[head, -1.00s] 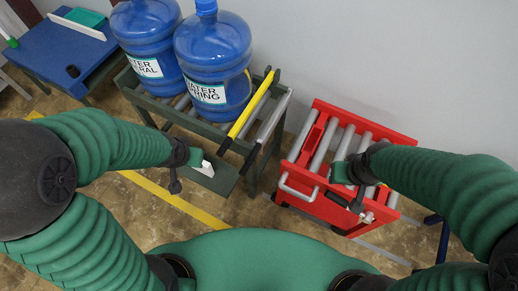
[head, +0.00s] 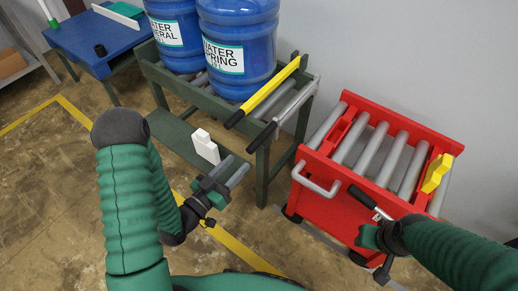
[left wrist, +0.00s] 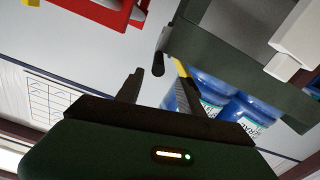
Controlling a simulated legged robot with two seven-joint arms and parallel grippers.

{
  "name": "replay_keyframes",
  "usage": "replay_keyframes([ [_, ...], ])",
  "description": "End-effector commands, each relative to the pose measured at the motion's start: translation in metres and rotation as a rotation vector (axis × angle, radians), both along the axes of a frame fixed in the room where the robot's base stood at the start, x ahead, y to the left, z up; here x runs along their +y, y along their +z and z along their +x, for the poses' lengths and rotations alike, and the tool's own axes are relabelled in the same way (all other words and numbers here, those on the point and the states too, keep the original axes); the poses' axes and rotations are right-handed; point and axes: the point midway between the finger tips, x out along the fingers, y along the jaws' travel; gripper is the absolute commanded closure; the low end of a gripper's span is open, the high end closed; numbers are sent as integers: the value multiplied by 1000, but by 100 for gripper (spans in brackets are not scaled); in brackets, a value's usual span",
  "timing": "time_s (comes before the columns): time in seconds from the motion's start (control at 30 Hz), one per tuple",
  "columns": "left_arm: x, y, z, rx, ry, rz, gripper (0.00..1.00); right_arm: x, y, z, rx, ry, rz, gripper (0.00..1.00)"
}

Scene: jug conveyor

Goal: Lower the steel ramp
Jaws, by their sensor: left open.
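In the left wrist view a dark grip (left wrist: 158,64) shows beyond my fingers. My left gripper (head: 236,173) is open and empty, in front of and below the bars; its spread fingers show in the left wrist view (left wrist: 160,90). My right gripper (head: 382,262) is in front of the red cart; its fingers are unclear.
Blue water jugs (head: 237,45) stand on the green stand. The red roller cart (head: 335,205) stands to the right, across a gap, with a yellow block (head: 436,173) on its right side. A white block (head: 205,146) is near my left gripper. A blue table (head: 95,38) is at far left.

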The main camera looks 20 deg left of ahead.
Motion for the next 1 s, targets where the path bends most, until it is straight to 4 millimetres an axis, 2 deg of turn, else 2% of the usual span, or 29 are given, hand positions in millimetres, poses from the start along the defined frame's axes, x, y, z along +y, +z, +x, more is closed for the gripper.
replay_keyframes([
  [0.03,-5,-10,11,-10,-4,4,55,0,-24,0,1,0,0,64],
  [0.2,-14,-10,35,-8,-2,2,55,0,-62,-1,2,0,0,64],
  [0.27,-20,-2,51,-5,-4,1,55,0,-53,-1,2,0,0,64],
  [0.4,-31,-2,83,-4,-2,0,55,0,-58,0,1,0,0,64],
  [0.53,-38,-2,102,-1,-1,1,55,0,-62,0,1,0,0,64],
  [0.67,-41,-1,110,0,0,-1,55,0,-63,-1,1,0,0,64],
  [0.87,-41,0,111,2,0,-2,55,0,-63,-1,1,0,0,64],
  [0.9,-41,0,111,2,0,-2,56,0,-63,-1,1,0,0,64],
  [1.0,-41,-1,111,1,0,-1,69,0,-63,-1,1,0,0,64],
])
